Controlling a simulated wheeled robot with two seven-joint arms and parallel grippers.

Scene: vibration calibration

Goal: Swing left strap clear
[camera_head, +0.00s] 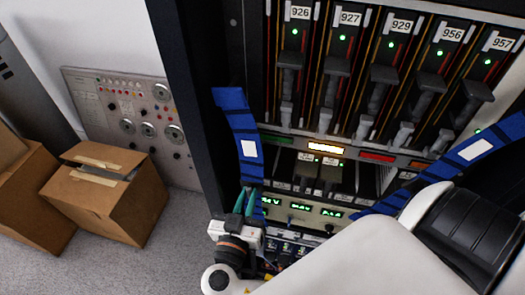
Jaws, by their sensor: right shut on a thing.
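The left strap (238,118) is a blue curved band with a white label, at the left side of the rack. It hangs from the rack's left post and runs down to my right gripper (247,203). The gripper's teal fingertips are shut on the strap's lower end. A second blue strap (464,157), also with a white label, crosses the rack's right side and passes behind my right arm. My left gripper does not show.
The rack holds several numbered modules (386,78) with handles and green lights. Below are lit displays (299,208). Cardboard boxes (105,190) stand on the floor at left, near a wall control panel (135,115). Grey floor between boxes and rack is clear.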

